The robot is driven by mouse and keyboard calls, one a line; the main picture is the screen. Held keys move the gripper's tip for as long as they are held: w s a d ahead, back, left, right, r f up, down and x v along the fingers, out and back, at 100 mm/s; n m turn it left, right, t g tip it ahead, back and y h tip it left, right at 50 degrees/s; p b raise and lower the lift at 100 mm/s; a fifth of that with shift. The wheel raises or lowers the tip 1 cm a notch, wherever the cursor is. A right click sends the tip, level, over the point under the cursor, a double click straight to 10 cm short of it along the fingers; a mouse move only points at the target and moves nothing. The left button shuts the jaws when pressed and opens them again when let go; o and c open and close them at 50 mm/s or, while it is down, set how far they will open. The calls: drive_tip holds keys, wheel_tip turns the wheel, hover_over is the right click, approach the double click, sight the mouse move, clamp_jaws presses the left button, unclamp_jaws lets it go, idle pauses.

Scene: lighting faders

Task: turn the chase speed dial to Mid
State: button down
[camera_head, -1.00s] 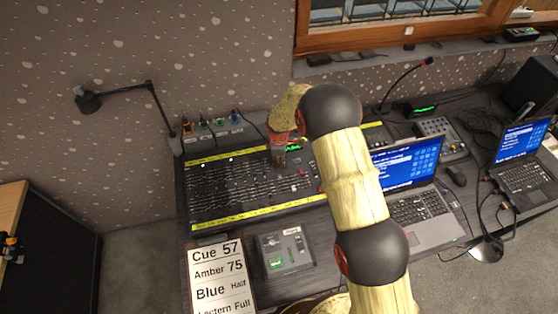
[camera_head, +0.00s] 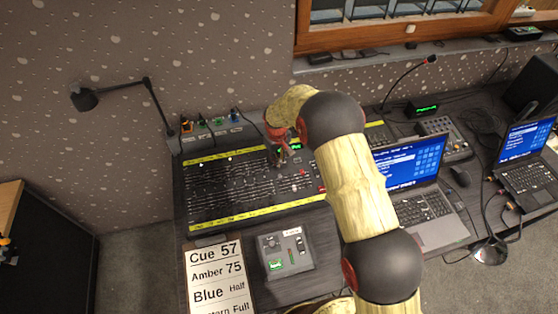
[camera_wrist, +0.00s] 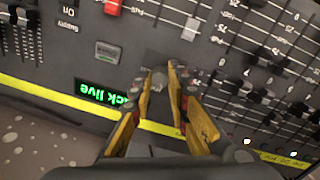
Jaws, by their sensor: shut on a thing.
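The lighting console (camera_head: 225,187) lies on the desk with rows of faders. In the wrist view my gripper's yellow fingers (camera_wrist: 165,74) are closed around a small grey knob (camera_wrist: 158,80), which appears to be the dial. The fingers partly hide it, and I cannot read its pointer or scale.
A small box with a knob and display (camera_head: 286,252) and a cue sheet (camera_head: 218,281) lie in front. A laptop (camera_head: 415,170) stands to the right.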

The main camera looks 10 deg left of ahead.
drive_tip(key=m+b, duration=0.1)
drive_tip(key=m, duration=0.5)
drive_tip(key=shift+m, duration=0.4)
idle(0.4)
drive_tip(key=c, duration=1.7)
unclamp_jaws()
drive_tip(key=shift+r, duration=0.1)
drive_tip(key=r, duration=1.1)
drive_tip(key=shift+s+a+r, duration=0.2)
drive_tip(key=shift+s+r, duration=0.15)
drive_tip(key=shift+r, duration=0.05)
